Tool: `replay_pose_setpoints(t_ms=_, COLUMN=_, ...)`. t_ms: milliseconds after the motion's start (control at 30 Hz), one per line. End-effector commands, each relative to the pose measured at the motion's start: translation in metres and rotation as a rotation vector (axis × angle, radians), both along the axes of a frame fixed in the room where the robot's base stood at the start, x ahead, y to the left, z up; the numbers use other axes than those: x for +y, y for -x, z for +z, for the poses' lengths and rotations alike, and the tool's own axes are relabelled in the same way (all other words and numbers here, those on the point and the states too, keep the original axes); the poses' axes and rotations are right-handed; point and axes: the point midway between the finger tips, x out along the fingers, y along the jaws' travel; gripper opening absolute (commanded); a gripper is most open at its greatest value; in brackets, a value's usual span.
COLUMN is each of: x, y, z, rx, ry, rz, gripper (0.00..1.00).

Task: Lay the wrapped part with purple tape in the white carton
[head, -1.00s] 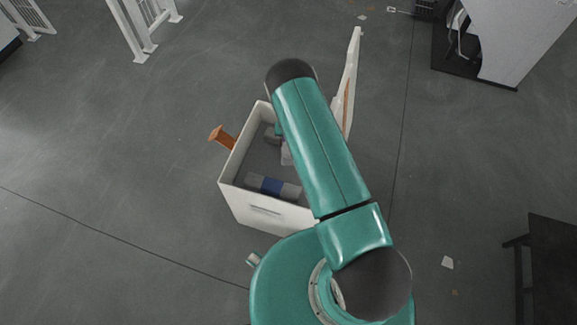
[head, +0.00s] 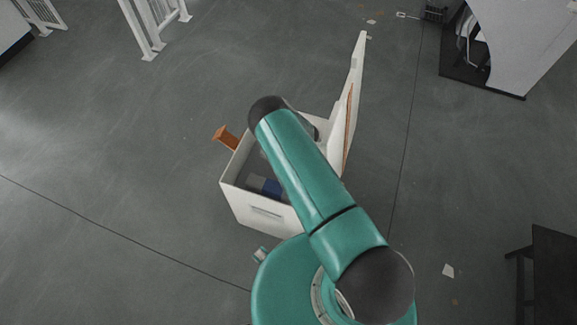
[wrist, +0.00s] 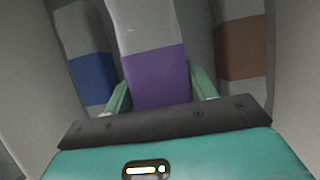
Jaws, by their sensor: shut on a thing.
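The wrapped part with purple tape (wrist: 155,75) is a pale grey piece with a wide purple band, seen in the wrist view. My gripper (wrist: 161,90) is shut on it, with a green finger on each side of the band. The white carton (head: 262,212) stands on the floor in the head view with its lid raised on the right. My arm crosses above it and hides the gripper and the purple-taped part there. In the wrist view the held part is between two other wrapped parts. I cannot tell whether it touches the carton's floor.
A part with blue tape (wrist: 92,78) lies left of the held part; it also shows in the carton (head: 272,188) in the head view. A part with brown tape (wrist: 240,50) is on the right. An orange piece (head: 228,139) sticks out at the carton's left. Surrounding floor is mostly clear.

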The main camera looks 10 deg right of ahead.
Motion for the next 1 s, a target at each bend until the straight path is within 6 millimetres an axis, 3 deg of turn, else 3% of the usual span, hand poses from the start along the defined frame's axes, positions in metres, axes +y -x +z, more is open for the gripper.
replay_pose_setpoints(t_ms=100, x=0.001, y=0.000, z=-0.020, rx=-0.001, ry=0.002, rz=0.001, gripper=0.09)
replay_pose_setpoints(t_ms=267, x=0.001, y=-0.001, z=-0.032, rx=-0.002, ry=0.001, rz=-0.001, gripper=0.09)
replay_pose_setpoints(t_ms=500, x=0.000, y=-0.001, z=-0.064, rx=0.000, ry=0.000, rz=-0.001, gripper=0.09)
replay_pose_setpoints(t_ms=967, x=0.000, y=-0.001, z=-0.073, rx=-0.002, ry=0.001, rz=-0.003, gripper=0.09)
replay_pose_setpoints(t_ms=1000, x=0.000, y=-0.001, z=-0.073, rx=0.000, ry=0.001, rz=-0.003, gripper=0.64)
